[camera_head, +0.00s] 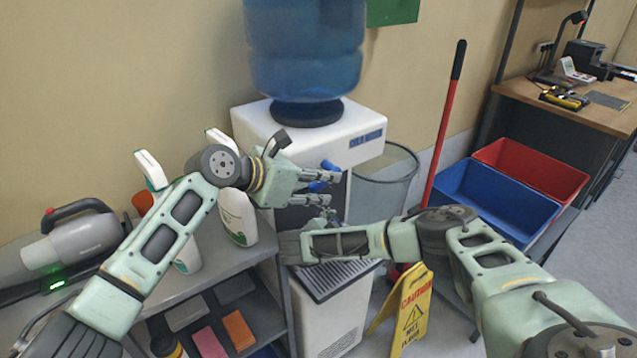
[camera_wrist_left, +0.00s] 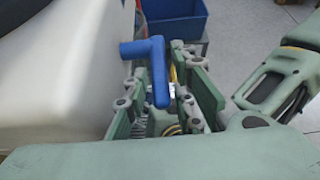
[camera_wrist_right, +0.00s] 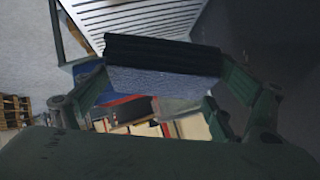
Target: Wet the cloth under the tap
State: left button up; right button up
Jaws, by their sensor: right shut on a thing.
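The water dispenser (camera_head: 322,128) stands at the centre, with its blue tap (camera_head: 322,184) on the front. In the left wrist view the tap's blue lever (camera_wrist_left: 160,80) stands between my left gripper's fingers. My left gripper (camera_head: 320,187) is open around the lever, with a gap beside it; whether it touches cannot be told. My right gripper (camera_head: 305,245) is below the tap, above the drip grille (camera_head: 338,278). In the right wrist view it is shut on the cloth (camera_wrist_right: 165,72), a folded dark and blue-grey piece. The head view shows the cloth poorly. No running water is visible.
A grey shelf (camera_head: 215,272) with white bottles (camera_head: 240,215) and a handheld vacuum (camera_head: 75,240) is on the left. A yellow caution sign (camera_head: 405,308), a wire bin (camera_head: 385,180) and blue (camera_head: 497,200) and red (camera_head: 530,170) tubs are on the right.

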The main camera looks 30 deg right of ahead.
pick_arm(q)
jog(key=shift+o, duration=0.5)
jog(key=shift+a, duration=0.1)
jog(key=v, duration=1.1)
jog(key=shift+a+r, duration=0.25)
jog(key=shift+a, duration=0.1)
jog(key=shift+s+r, duration=0.1)
jog(key=shift+r, duration=0.05)
pick_arm(e)
jog(key=shift+s+a+r+p, duration=0.1)
jog(key=shift+s+a+p, duration=0.3)
jog(key=shift+s+p, duration=0.2)
jog(key=shift+s+a+p, duration=0.35)
jog(key=shift+s+p, duration=0.15)
jog(key=shift+s, duration=0.1)
pick_arm(q)
jog(key=shift+r+p, duration=1.3)
jog(key=shift+r, duration=0.95)
pick_arm(e)
jog(key=shift+s+a, duration=0.45)
jog(key=shift+s, duration=0.3)
jog(key=shift+s+a, duration=0.4)
jog(key=shift+s, duration=0.35)
jog(key=shift+s+a, duration=0.45)
jog(key=shift+s, duration=0.3)
